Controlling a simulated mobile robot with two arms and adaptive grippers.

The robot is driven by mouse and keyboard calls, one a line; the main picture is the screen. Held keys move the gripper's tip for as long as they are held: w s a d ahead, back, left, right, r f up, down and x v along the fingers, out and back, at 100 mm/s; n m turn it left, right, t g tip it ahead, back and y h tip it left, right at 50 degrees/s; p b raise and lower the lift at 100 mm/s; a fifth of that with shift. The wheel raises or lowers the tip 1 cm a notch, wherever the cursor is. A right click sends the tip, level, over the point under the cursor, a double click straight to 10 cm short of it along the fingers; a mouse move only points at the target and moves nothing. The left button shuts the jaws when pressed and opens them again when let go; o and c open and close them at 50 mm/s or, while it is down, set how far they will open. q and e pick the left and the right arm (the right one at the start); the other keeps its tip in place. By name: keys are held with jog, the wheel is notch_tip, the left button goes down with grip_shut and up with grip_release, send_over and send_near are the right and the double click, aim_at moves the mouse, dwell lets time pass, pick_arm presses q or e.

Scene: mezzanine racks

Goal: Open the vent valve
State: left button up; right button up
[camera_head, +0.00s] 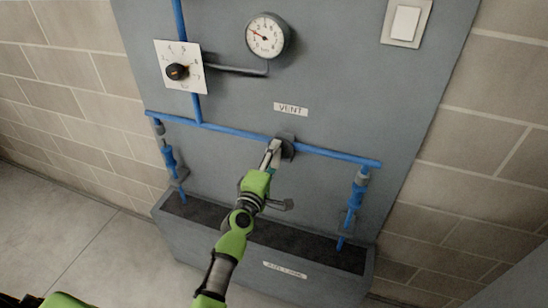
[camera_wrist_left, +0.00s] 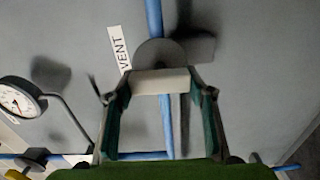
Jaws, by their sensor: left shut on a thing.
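The vent valve (camera_head: 288,147) is a dark grey round body on the blue horizontal pipe, just below the VENT label (camera_head: 291,109) on the grey panel. In the left wrist view the round valve body (camera_wrist_left: 158,52) sits behind a pale bar-like handle (camera_wrist_left: 160,82). My left gripper (camera_head: 272,152) reaches up to the valve from below. In the left wrist view its two fingers (camera_wrist_left: 160,92) are at the two ends of the pale handle, shut on it. The gripper hides part of the valve in the head view. My right gripper is not in view.
A pressure gauge (camera_head: 267,36) and a dial knob on a white plate (camera_head: 180,67) are above left. A white switch (camera_head: 405,23) is at the top right. Blue pipes (camera_head: 354,202) drop into a grey trough (camera_head: 300,281) below.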

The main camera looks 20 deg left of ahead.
pick_arm(q)
jog(key=shift+n, duration=0.3)
dwell(0.4)
jog(key=o, duration=1.1)
jog(key=s, duration=1.2)
jog(key=shift+a, duration=0.2)
